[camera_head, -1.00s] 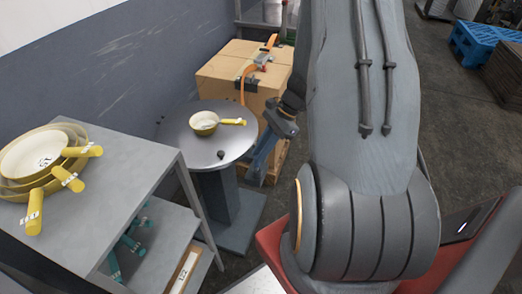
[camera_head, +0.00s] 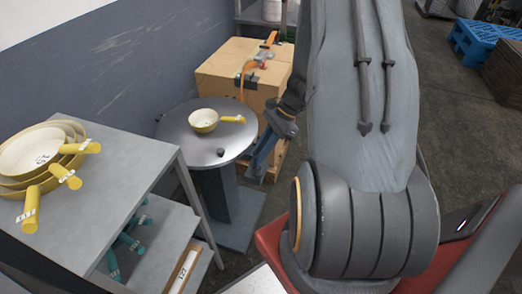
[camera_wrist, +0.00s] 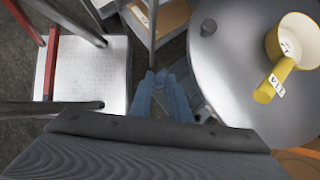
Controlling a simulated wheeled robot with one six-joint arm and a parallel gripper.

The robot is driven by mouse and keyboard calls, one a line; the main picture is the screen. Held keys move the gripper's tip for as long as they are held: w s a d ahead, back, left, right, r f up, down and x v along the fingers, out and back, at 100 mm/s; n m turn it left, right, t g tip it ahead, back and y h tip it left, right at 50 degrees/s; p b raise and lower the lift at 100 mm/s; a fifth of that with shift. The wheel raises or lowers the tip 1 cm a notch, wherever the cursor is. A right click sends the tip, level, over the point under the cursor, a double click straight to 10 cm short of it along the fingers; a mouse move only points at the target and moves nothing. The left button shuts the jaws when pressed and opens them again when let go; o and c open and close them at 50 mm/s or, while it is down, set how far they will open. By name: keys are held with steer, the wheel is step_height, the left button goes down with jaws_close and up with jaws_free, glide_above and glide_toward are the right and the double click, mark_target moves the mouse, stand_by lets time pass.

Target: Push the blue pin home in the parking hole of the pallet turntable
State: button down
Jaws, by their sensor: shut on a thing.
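The grey round turntable (camera_head: 178,138) stands on a pedestal, with a small dark knob (camera_head: 220,152) on its top near the front edge. A cream pan with a yellow handle (camera_head: 204,121) sits on it; the pan also shows in the wrist view (camera_wrist: 290,45). My gripper (camera_head: 259,165) is just right of the turntable, with its blue fingers pointing down at about rim height. In the wrist view the fingers (camera_wrist: 165,95) are close together beside the rim. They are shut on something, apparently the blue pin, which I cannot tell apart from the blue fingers. The parking hole is not visible.
A grey rack (camera_head: 125,170) at left holds stacked pans with yellow handles (camera_head: 40,150) and teal-handled things on a lower shelf (camera_head: 125,245). A cardboard box (camera_head: 235,75) on a wooden pallet stands behind the turntable. Blue pallets (camera_head: 475,45) lie far right.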

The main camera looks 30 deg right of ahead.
steer(key=shift+f+b, duration=0.3)
steer(key=shift+f, duration=0.2)
stand_by(0.3)
steer(key=c, duration=1.6)
jaws_free()
steer(key=b+v, duration=0.1)
steer(key=v, duration=0.6)
steer(key=shift+d+r, duration=0.2)
steer(key=shift+r, duration=0.15)
steer(key=s+a+r+n+h, duration=0.2)
steer(key=a+r+n, duration=0.1)
steer(key=a+n, duration=0.3)
steer(key=s+a+r+n+h, duration=0.2)
steer(key=a+r+n, duration=0.2)
steer(key=a+n, duration=0.2)
steer(key=s+a+r+n+h, duration=0.2)
steer(key=s+a+r+n, duration=0.1)
steer(key=a+n, duration=0.3)
steer(key=shift+a+r+n+h, duration=0.25)
steer(key=shift+a+n+h, duration=0.05)
steer(key=shift+n, duration=0.5)
